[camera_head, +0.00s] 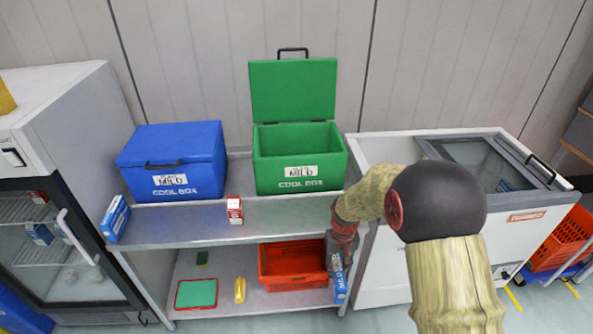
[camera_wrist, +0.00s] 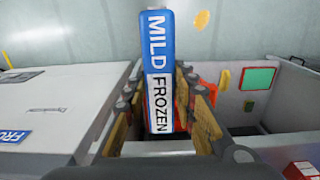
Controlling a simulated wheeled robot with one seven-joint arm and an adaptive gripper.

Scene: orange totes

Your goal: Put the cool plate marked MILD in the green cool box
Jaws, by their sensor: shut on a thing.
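My gripper (camera_head: 340,262) is shut on the blue and white cool plate (camera_head: 340,288) at the right end of the metal shelf unit. In the wrist view the plate (camera_wrist: 158,55) reads MILD and FROZEN and stands between the two fingers (camera_wrist: 160,95). The green cool box (camera_head: 300,172) stands on the upper shelf with its lid raised against the wall. The box's floor is mostly hidden.
A closed blue cool box (camera_head: 175,163) stands left of the green one. A red-white carton (camera_head: 234,210) and a blue pack (camera_head: 115,219) sit on the upper shelf's front edge. An orange tote (camera_head: 292,267) is below. A white chest freezer (camera_head: 380,245) stands close on the right.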

